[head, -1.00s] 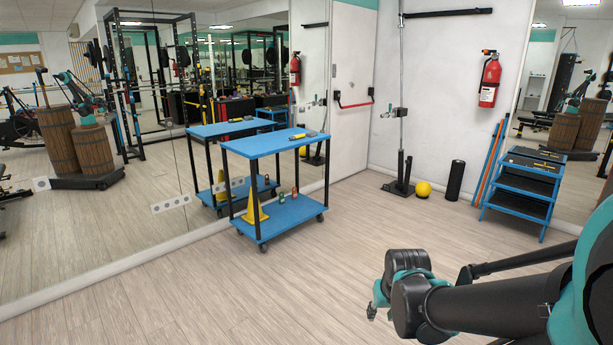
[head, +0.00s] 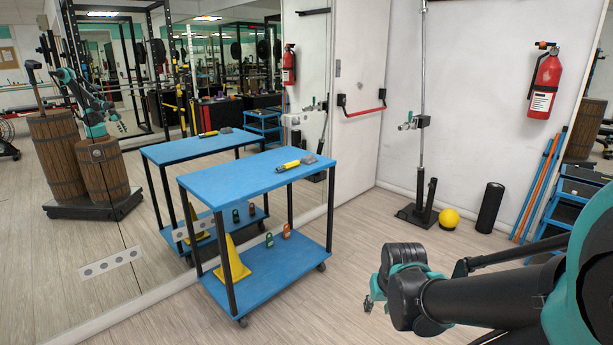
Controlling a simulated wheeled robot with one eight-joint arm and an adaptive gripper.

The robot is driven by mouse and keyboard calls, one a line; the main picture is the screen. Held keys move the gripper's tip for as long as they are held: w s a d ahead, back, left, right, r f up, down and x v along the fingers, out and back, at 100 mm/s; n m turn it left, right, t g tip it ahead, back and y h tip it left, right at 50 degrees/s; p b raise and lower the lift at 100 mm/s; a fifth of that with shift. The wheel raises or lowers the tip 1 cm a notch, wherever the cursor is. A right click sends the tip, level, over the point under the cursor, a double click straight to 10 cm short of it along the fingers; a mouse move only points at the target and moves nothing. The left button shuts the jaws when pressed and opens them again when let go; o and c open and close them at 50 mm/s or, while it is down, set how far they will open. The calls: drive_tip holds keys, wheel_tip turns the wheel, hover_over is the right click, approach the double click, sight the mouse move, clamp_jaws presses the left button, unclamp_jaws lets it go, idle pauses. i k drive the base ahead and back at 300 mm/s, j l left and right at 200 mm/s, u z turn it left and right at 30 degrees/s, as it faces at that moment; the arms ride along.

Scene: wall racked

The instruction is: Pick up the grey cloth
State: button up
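A small grey item (head: 308,159), which looks like the grey cloth, lies on the blue top of the cart (head: 235,183) near its far right corner. It is too small to make out clearly. A yellow and black tool, like a torch (head: 288,166), lies just left of it. My gripper (head: 374,301) is at the lower right, in front of and to the right of the cart, well apart from the cloth. Its fingers are mostly hidden behind my wrist, so whether it is open cannot be told.
The cart's lower shelf holds a yellow cone (head: 232,262) and two padlock-like items (head: 287,231). A mirror wall stands left, close behind the cart, and reflects it. A yellow ball (head: 449,218) and black roller (head: 490,207) stand by the back wall. Floor before the cart is clear.

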sight(309, 159)
drive_tip(key=i, duration=0.8)
drive_tip(key=i+l+u, duration=0.15)
drive_tip(key=i, duration=1.5)
drive_tip(key=i+l+u, duration=0.2)
drive_tip(key=i+j, duration=0.05)
drive_tip(key=j, duration=0.05)
